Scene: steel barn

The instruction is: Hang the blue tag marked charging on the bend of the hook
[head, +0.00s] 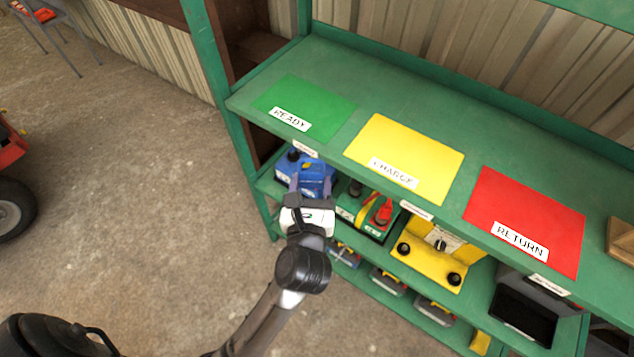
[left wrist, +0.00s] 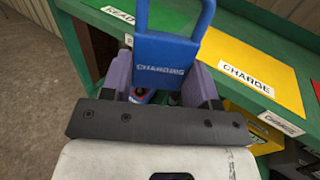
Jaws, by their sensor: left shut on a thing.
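The blue tag (left wrist: 172,50) lettered CHARGING fills the upper middle of the left wrist view. It stands upright there, with a large opening in its upper part. It also shows as a small blue piece in the head view (head: 316,173). My left gripper (head: 311,184) is shut on the tag's lower part, its purple fingers on either side in the left wrist view (left wrist: 163,82). It holds the tag at the shelf's front, below the green READY mat. I cannot make out the hook in either view. My right gripper is not in view.
The green shelf (head: 400,108) carries a green READY mat (head: 305,103), a yellow CHARGE mat (head: 412,150) and a red RETURN mat (head: 525,215). Below are a yellow charger (head: 428,262) and several batteries, close to my left gripper.

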